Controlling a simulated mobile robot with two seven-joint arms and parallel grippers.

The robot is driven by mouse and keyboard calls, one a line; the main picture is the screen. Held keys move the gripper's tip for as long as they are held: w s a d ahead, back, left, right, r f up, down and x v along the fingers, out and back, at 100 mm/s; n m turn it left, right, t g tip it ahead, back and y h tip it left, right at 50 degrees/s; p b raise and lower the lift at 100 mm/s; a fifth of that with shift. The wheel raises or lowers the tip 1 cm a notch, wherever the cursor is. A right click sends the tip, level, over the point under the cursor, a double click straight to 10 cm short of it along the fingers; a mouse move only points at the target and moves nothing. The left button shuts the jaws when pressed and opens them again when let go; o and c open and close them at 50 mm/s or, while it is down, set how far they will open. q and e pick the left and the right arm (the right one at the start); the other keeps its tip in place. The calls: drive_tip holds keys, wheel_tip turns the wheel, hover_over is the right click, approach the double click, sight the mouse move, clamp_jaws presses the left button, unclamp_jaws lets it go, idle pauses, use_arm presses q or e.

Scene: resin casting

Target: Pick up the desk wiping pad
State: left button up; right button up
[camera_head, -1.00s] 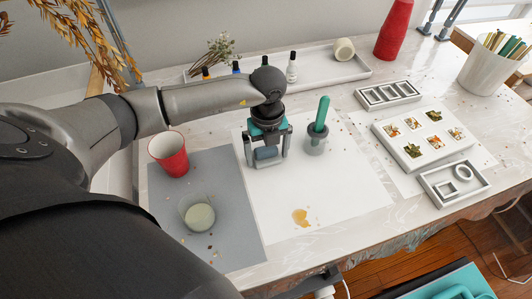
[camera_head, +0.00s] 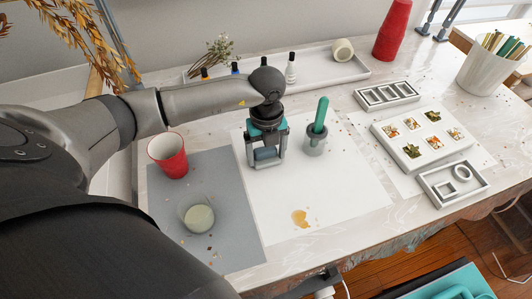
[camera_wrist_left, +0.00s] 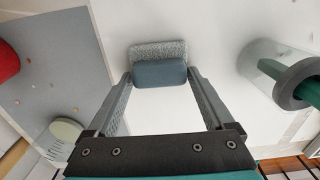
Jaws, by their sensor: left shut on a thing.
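The desk wiping pad is a small blue-grey block (camera_head: 265,154) on the white sheet (camera_head: 340,195), left of the green-handled tool. In the left wrist view it shows a blue-grey grip (camera_wrist_left: 160,73) over a speckled grey pad base (camera_wrist_left: 158,50). My left gripper (camera_head: 265,163) points down over it, and its two fingers are shut on the grip from both sides. The fingertips show in the left wrist view (camera_wrist_left: 160,78). I cannot tell any gap between pad and sheet. My right gripper is not in view.
A green-handled tool in a clear cup (camera_head: 316,143) stands close to the right. A red cup (camera_head: 169,156) and a cup of pale resin (camera_head: 199,217) stand on the grey mat (camera_head: 235,235). An amber spill (camera_head: 300,218) lies toward the front on clear sheet.

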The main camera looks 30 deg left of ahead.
sight(266, 152)
use_arm(q)
wheel_tip(266, 152, up, 20)
drive_tip(key=p, duration=0.2)
idle(0.4)
